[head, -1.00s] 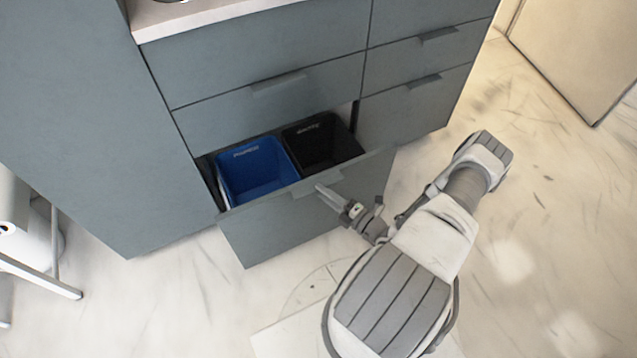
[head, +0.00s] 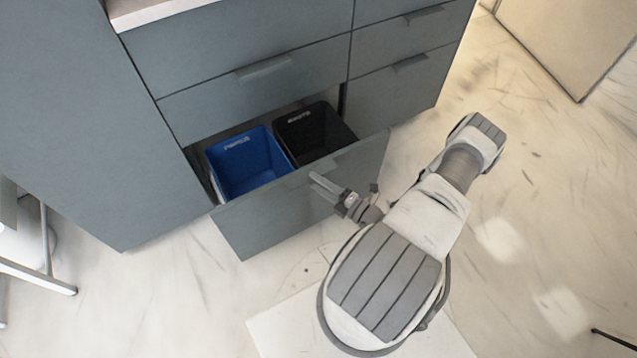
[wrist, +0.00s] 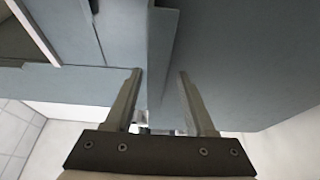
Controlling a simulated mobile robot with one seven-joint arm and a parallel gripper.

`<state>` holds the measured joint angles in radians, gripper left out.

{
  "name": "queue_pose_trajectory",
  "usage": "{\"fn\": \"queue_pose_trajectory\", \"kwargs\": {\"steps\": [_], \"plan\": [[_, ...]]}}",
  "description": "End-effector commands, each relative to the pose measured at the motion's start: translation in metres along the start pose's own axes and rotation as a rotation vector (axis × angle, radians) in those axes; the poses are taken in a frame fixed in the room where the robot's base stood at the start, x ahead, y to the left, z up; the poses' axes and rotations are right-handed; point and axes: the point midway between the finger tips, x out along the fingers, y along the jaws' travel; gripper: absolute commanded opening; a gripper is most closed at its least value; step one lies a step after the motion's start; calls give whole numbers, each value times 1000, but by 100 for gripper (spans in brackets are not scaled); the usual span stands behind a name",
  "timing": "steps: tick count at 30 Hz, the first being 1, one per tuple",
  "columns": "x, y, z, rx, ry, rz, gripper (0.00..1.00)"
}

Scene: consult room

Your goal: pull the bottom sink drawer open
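The bottom sink drawer (head: 270,218) is a grey-blue front standing well out from the cabinet. A blue bin (head: 247,165) and a black bin (head: 315,133) sit inside it. Its handle (head: 308,176) is a thin lip along the top edge of the front. My gripper (head: 314,183) is at this handle in the head view, its two fingers visibly apart. In the wrist view, my gripper (wrist: 158,77) is open, and the handle edge (wrist: 163,45) lies between and just beyond the fingertips. A gap shows beside the fingers; any light contact cannot be told.
Closed drawers (head: 405,75) with lip handles are above and to the right. A tall cabinet panel (head: 75,120) stands at the left. A white-legged stool or chair (head: 40,265) is at the lower left.

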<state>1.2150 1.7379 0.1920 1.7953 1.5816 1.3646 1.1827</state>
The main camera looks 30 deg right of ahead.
Motion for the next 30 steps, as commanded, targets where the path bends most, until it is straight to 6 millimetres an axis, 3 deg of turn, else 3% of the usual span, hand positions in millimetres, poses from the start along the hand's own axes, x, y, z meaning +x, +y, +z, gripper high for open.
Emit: {"fn": "queue_pose_trajectory", "kwargs": {"steps": [5,18,30], "plan": [[-7,2,1,-1,-1,2,55],[-70,0,0,0,-2,-1,55],[-75,0,0,-3,3,0,55]]}}
